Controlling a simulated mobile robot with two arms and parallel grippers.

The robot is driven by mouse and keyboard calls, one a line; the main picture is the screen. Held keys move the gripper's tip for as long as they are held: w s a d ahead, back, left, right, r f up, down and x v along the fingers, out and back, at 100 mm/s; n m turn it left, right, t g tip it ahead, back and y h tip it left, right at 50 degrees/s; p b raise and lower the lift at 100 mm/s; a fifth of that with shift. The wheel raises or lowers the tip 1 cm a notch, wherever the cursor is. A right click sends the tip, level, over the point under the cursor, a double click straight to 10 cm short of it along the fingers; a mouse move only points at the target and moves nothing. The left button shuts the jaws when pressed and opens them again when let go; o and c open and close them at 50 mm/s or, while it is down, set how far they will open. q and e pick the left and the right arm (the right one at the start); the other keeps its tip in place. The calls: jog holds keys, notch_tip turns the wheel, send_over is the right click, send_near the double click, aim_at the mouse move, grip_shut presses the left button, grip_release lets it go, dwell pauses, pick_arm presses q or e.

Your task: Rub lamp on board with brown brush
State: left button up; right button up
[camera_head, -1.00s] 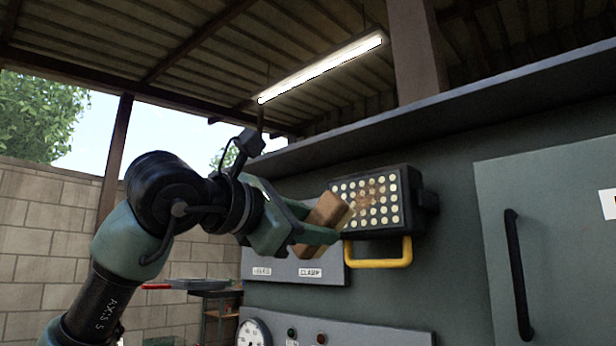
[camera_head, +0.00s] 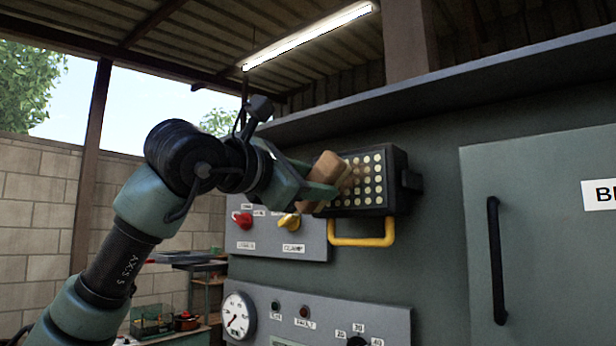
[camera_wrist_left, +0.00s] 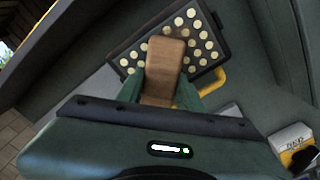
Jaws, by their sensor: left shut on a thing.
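The lamp (camera_head: 372,180) is a dark rectangular panel with rows of pale round lights, fixed to the grey-green board (camera_head: 432,262) above a yellow handle (camera_head: 362,240). My left gripper (camera_head: 318,184) is shut on the brown brush (camera_head: 325,172), at the lamp's left part. In the left wrist view the brush (camera_wrist_left: 163,68) lies between the fingers, with its far end over the lamp face (camera_wrist_left: 207,42). Some brown smudging shows on the lamp beside the brush. Whether the bristles touch the lamp is hard to tell. My right gripper is not in view.
A panel with a red knob (camera_head: 242,219) and a yellow knob (camera_head: 289,221) sits below left of the lamp. A gauge (camera_head: 237,316) is lower down. A cabinet door with a black handle (camera_head: 496,260) is at right. A ledge overhangs above.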

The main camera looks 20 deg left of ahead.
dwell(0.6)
pick_arm(q)
jog(key=shift+p+x, duration=0.5)
jog(key=shift+x, duration=0.65)
jog(key=shift+s, duration=0.1)
